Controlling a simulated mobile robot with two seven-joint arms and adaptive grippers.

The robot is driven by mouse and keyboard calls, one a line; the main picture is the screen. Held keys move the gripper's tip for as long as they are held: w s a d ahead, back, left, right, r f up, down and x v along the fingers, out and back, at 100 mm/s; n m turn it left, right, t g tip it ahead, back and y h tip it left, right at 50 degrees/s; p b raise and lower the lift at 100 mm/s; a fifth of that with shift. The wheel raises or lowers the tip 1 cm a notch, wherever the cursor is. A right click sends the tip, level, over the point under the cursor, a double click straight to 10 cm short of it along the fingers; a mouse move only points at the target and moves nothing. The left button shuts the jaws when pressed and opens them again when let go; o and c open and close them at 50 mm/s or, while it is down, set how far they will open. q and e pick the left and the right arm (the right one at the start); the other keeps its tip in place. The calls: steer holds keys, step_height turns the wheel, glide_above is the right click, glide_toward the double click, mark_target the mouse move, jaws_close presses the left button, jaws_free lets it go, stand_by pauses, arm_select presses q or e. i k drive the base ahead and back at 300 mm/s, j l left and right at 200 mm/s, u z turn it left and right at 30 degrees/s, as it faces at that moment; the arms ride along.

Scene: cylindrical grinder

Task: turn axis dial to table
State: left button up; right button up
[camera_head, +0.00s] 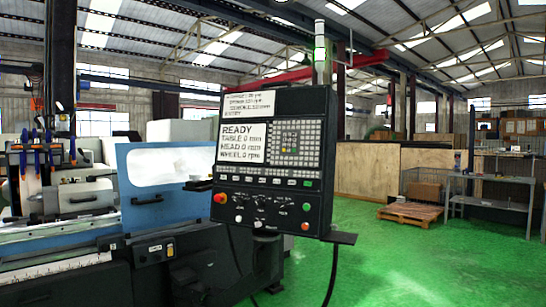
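The black control panel (325,150) stands in the middle of the view beside the cylindrical grinder (150,215). Its white screen (242,142) reads READY, TABLE 0 mm, HEAD 0 mm, WHEEL 0 rpm. The lower face carries a row of small dials (262,200) with labels too small to read, so I cannot tell which is the axis dial or where it points. A red mushroom button (220,198) is at the left, with a green button (306,207) and a red button (305,227) at the right. Neither gripper is in view.
A small dark shelf (341,238) juts out at the panel's lower right. A cable (332,280) hangs below it. The grinder's blue guard (140,215) is left of the panel. The green floor (400,270) at the right is clear up to a pallet (408,215) and metal tables (490,202).

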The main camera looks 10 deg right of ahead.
mark_target(260, 204)
steer(key=i+l, duration=0.6)
steer(key=i, duration=0.15)
